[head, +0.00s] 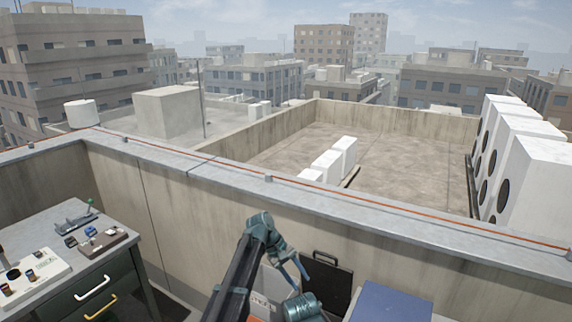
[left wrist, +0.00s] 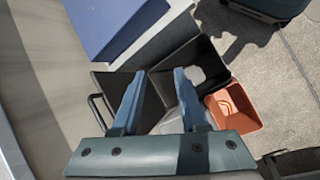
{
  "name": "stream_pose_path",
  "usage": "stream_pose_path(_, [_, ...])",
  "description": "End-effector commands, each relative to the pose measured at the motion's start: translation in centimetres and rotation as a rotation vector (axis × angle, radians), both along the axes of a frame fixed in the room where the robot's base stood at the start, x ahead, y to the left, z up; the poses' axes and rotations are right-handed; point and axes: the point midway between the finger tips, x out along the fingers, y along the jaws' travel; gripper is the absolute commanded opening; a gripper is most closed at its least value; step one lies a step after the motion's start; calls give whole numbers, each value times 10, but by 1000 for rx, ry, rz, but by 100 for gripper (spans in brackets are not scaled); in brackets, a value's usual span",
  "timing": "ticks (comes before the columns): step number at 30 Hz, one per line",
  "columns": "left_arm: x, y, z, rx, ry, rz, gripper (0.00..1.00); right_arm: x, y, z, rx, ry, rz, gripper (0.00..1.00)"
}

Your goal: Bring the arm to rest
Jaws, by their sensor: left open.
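My left arm comes up from the bottom middle of the head view and bends over at its top. Its teal gripper (head: 301,282) hangs down on the near side of the parapet wall. In the left wrist view the two fingers of my left gripper (left wrist: 159,74) stand apart with nothing between them. They are over a dark open case or bin (left wrist: 201,62), and I cannot tell the exact height above it. My right gripper is in neither view.
A blue box (head: 392,303) stands right of my gripper. An orange bin (left wrist: 238,110) sits beside the dark case. A drawer cabinet (head: 96,291) with small parts is at left. The parapet (head: 215,172) runs across, with white condensers (head: 535,185) beyond.

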Motion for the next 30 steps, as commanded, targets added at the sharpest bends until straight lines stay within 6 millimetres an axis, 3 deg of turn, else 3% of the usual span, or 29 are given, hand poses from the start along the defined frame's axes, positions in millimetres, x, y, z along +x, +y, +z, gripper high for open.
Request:
stream_pose_path(1, [-57,6,-8,61,-44,-85,44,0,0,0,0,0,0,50])
stream_pose_path(3, [-106,19,-18,153,-108,-213,44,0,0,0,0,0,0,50])
stream_pose_path(6, [-168,41,-27,278,-181,-394,44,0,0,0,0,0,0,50])
stream_pose_path(9, [-216,65,-32,383,-233,-557,44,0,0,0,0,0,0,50])
stream_pose_path(12, [-249,85,-33,463,-264,-684,44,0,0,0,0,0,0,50])
stream_pose_path(18, [-275,105,-32,542,-288,-810,44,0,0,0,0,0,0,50])
stream_pose_path(30, [-274,106,-32,548,-289,-819,44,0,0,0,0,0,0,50])
